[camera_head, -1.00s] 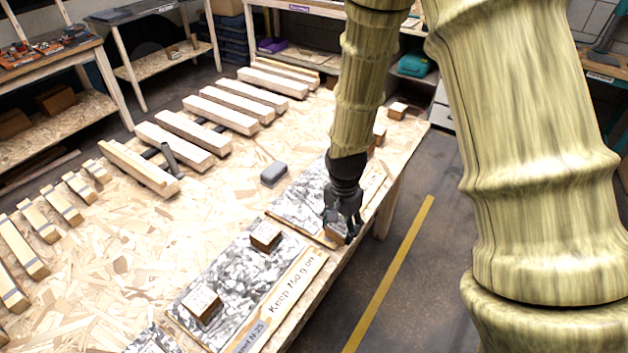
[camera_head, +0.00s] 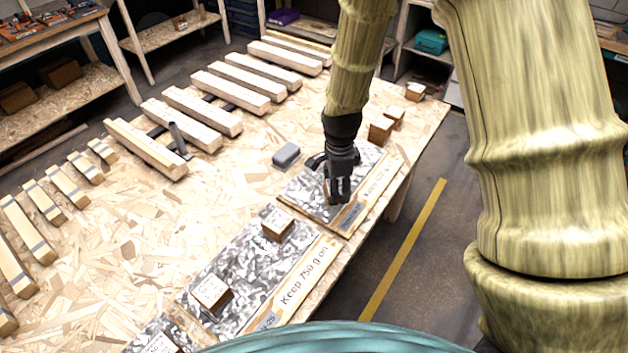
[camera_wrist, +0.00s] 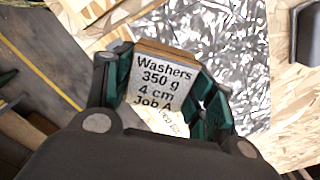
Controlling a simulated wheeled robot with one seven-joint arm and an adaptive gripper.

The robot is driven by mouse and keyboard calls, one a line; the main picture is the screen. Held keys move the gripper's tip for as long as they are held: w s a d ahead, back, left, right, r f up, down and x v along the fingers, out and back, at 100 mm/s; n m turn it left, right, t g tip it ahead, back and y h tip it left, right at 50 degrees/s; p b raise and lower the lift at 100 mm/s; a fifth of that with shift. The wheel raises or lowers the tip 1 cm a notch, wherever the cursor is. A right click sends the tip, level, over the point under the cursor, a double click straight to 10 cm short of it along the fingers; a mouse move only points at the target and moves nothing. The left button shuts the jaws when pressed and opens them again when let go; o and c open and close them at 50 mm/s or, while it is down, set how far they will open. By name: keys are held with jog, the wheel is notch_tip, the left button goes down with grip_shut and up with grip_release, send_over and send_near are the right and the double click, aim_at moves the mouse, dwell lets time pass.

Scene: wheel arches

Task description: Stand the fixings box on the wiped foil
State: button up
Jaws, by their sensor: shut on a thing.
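My gripper (camera_head: 340,197) is shut on a small cardboard box (camera_wrist: 155,80) with a white label reading "Washers 350 g 4 cm Job A". In the head view the fingers hide most of this box, over the near part of the far foil panel (camera_head: 302,190). In the wrist view, crinkled silver foil (camera_wrist: 225,45) spreads beyond the box. I cannot tell whether the box touches the panel. The nearer foil panel (camera_head: 245,262) carries two similar boxes, one at its far end (camera_head: 277,225) and one at its near end (camera_head: 212,292). Which foil is wiped I cannot tell.
A printed strip reading "Keep 750 g on" (camera_head: 303,283) edges the nearer panel. A grey block (camera_head: 286,154) lies left of the far panel. Several boxes (camera_head: 380,130) stand at the table's far right. Pale wooden bars (camera_head: 145,150) lie across the left. The table's right edge is close.

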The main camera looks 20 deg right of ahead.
jog(key=p, duration=0.2)
send_over(313, 194)
jog(key=shift+f, duration=0.3)
jog(key=shift+f+p, duration=0.55)
jog(key=shift+f, duration=1.25)
jog(key=shift+f, duration=0.1)
jog(key=o, duration=1.3)
jog(key=shift+r+b, duration=1.6)
jog(key=shift+r, duration=4.55)
